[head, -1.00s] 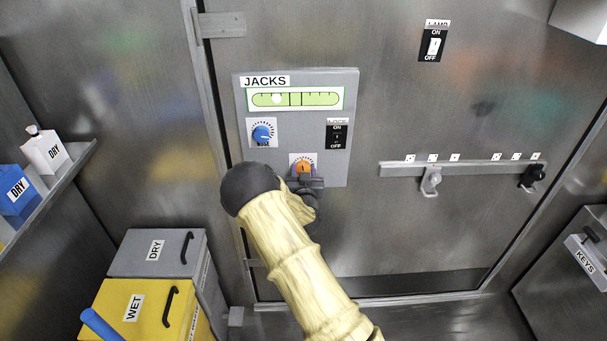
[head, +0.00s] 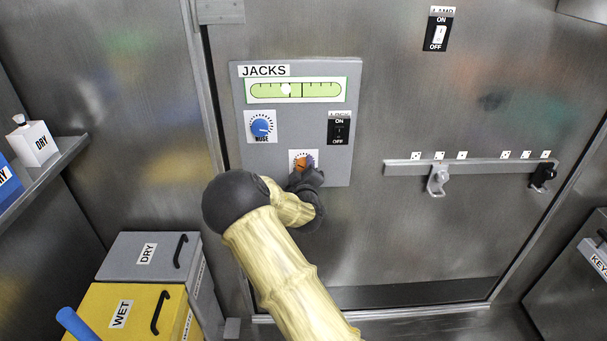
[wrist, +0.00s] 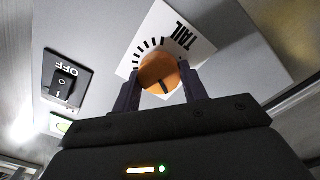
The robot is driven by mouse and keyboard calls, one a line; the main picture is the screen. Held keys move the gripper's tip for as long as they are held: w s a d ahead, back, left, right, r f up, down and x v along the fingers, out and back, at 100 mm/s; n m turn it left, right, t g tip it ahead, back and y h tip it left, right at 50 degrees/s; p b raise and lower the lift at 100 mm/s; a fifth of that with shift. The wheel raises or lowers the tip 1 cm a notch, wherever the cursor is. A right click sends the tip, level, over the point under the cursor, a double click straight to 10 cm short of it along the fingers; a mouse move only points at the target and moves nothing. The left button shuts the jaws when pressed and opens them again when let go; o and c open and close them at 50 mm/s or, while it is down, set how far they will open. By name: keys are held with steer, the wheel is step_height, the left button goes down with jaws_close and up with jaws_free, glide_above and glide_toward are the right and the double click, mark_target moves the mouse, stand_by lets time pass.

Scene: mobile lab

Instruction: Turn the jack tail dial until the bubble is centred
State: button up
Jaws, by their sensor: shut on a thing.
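The grey JACKS panel (head: 290,178) is on the metal door. Its level gauge (head: 330,90) is a green strip with a white bubble (head: 286,89) left of the centre line. The orange tail dial (head: 300,164) is low on the panel, partly hidden by my arm in the head view. In the wrist view the tail dial (wrist: 158,72) has a dark pointer line and sits between my fingers beside the TAIL label. My gripper (wrist: 160,88) is shut on it. The blue NOSE dial (head: 261,127) is at the panel's left.
A black lock switch (head: 339,128) is right on the panel; it also shows in the wrist view (wrist: 65,82). A latch bar (head: 470,167) crosses the door to the right. DRY (head: 140,258) and WET (head: 110,310) bins stand lower left.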

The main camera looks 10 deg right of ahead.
steer(key=n+b, duration=0.1)
steer(key=n, duration=0.2)
steer(key=shift+a+f+n+b, duration=0.1)
steer(key=shift+f+n+b, duration=0.1)
steer(key=shift+n+b, duration=0.2)
steer(key=n+b, duration=0.1)
steer(key=n, duration=0.3)
steer(key=o, duration=1)
steer(key=s+a+b, duration=0.2)
steer(key=s+a, duration=0.1)
steer(key=s, duration=1.4)
